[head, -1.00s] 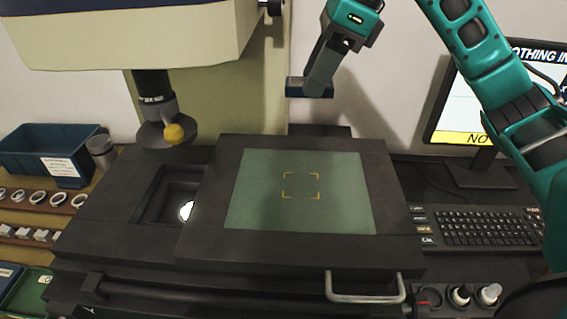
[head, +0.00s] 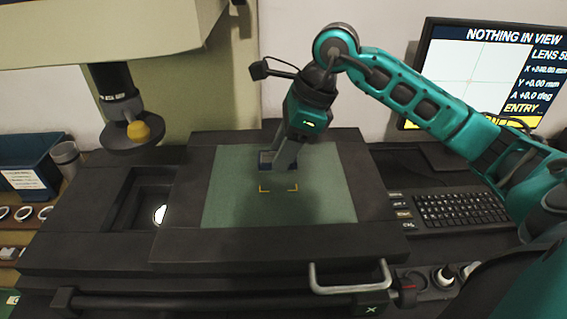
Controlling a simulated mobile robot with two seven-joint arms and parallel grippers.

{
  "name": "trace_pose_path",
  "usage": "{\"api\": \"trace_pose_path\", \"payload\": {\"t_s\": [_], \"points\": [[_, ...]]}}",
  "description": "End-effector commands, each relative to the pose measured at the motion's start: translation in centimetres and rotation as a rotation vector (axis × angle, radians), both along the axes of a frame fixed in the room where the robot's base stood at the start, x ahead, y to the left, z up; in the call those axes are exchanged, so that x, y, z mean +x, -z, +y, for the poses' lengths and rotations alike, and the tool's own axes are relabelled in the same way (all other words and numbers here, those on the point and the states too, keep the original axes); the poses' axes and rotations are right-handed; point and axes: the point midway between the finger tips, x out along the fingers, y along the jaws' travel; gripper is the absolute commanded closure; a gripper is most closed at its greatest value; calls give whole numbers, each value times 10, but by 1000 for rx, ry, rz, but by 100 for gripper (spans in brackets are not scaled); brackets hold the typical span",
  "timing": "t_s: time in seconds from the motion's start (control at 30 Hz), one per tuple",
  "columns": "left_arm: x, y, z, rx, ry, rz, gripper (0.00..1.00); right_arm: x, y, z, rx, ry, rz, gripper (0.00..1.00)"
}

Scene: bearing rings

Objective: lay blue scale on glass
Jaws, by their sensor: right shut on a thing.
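My right gripper (head: 277,160) is over the upper middle of the green-tinted glass (head: 233,205) in the head view. It is shut on the blue scale (head: 265,157), a small dark blue block that shows at the left of the fingers. The fingers hide part of the scale. The scale is just above the yellow corner marks (head: 279,189) in the picture. I cannot tell whether it touches the glass. My left gripper is not in view.
A metal handle (head: 350,279) is at the front. A keyboard (head: 460,207) and a monitor reading "NOTHING IN VIEW" (head: 485,75) are at right. A blue bin (head: 28,165) stands at left.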

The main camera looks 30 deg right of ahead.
Motion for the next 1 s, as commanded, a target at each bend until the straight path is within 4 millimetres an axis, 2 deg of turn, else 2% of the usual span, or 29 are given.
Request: {"api": "trace_pose_path", "payload": {"t_s": [0.1, 0.2, 0.63, 0.67, 0.9, 1.0], "points": [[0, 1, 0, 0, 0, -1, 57, -1, 20, 0, 2, 0, 7, 90], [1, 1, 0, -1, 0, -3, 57, -1, 31, 0, 1, -1, 5, 90], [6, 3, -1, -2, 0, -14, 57, 0, 39, 0, 0, 0, 1, 90], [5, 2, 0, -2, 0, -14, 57, 0, 39, 0, 0, -1, 2, 57], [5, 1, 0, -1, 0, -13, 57, 0, 38, 0, 0, 0, 2, 34], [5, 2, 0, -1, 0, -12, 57, 0, 38, 0, 0, 0, 2, 33]]}}
